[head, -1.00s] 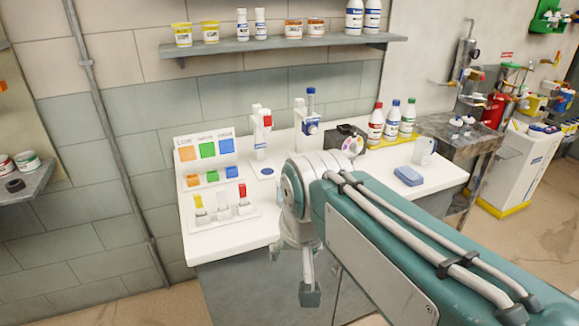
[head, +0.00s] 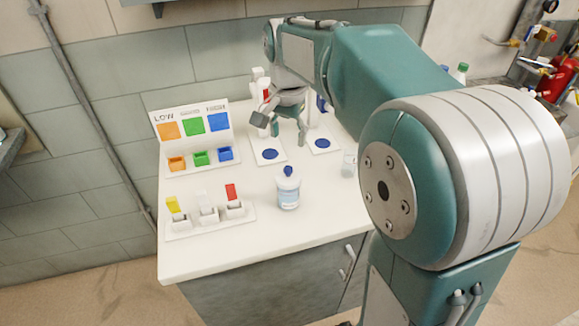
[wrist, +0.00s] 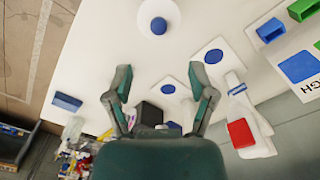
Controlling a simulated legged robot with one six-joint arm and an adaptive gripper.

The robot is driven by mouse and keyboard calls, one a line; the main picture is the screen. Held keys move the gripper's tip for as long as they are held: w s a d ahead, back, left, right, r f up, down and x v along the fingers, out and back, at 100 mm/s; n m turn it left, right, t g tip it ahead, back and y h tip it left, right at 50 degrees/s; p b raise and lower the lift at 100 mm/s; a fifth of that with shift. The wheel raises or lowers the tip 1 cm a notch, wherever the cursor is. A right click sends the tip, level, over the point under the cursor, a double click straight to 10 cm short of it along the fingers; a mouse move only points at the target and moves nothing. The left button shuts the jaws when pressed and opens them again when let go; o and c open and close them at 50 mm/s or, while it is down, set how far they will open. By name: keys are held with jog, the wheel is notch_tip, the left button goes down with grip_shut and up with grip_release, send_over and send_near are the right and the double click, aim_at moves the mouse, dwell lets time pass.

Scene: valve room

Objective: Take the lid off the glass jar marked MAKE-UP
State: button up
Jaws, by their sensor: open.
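A pale jar (head: 288,194) with a bluish label stands upright near the front of the white counter (head: 230,263). Its lid has a blue knob (head: 288,171) and sits on top. The label is too small to read. In the wrist view the lid (wrist: 159,19) shows from above at the top centre, with the blue knob in its middle. My gripper (head: 281,130) is open and empty above the counter, behind the jar and apart from it. In the wrist view my gripper (wrist: 160,78) has its two fingers spread below the lid in the picture.
Left of the jar are a rack of colour tabs (head: 208,218), small coloured boxes (head: 200,158) and a LOW colour board (head: 190,124). Blue-spotted pads (head: 269,155) lie behind it. A clear vessel (head: 349,163) stands partly behind my arm. The counter's front left is clear.

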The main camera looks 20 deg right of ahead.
aim_at(288, 168)
notch_tip(288, 168, down, 5)
jog(key=shift+s+d+f, duration=0.1)
jog(key=shift+d+f, duration=0.05)
jog(key=shift+f, duration=0.05)
jog(key=f, duration=0.4)
jog(key=shift+a+f, duration=0.2)
jog(key=shift+a, duration=0.05)
jog(key=shift+s, duration=0.1)
jog(key=c, duration=1)
